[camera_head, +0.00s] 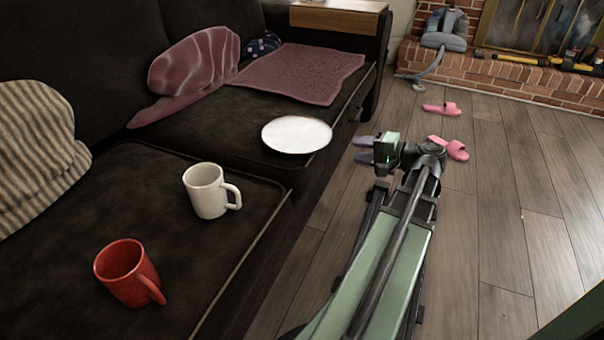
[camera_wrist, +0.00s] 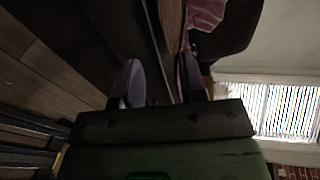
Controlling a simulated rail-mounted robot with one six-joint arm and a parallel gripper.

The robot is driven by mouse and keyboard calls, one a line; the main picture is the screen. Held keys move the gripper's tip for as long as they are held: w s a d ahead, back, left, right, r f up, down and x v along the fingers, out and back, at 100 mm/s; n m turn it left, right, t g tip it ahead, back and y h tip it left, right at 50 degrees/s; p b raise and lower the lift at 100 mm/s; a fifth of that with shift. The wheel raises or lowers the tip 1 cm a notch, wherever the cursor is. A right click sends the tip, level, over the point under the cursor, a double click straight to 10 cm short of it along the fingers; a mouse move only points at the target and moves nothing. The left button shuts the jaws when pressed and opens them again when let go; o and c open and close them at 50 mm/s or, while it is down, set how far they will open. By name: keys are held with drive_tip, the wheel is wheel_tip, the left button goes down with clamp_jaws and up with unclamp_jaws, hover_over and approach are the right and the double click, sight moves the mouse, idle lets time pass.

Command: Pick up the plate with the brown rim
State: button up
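The plate (camera_head: 297,134) is white and round, with a thin darker line at its edge. It lies flat on the dark sofa seat, near the front edge. My gripper (camera_head: 362,149) is to the right of the plate, past the sofa's front edge, with its two purple-grey fingers pointing left toward the sofa. The fingers are apart with nothing between them. In the wrist view my gripper (camera_wrist: 161,78) also shows its two fingers spread and empty. I cannot make out the plate clearly in the wrist view.
On the sofa (camera_head: 150,185) are a white mug (camera_head: 208,190), a red mug (camera_head: 127,272), a pink blanket (camera_head: 300,72) and cushions. Pink slippers (camera_head: 441,109) lie on the wooden floor, which is otherwise largely clear. A brick hearth (camera_head: 500,78) stands at the back right.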

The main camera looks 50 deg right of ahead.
drive_tip(key=b+x, duration=0.1)
drive_tip(key=x, duration=0.9)
drive_tip(key=shift+d+r+b, duration=0.2)
drive_tip(key=shift+r+b, duration=0.05)
drive_tip(key=shift+b, duration=0.05)
drive_tip(key=shift+c, duration=0.4)
clamp_jaws()
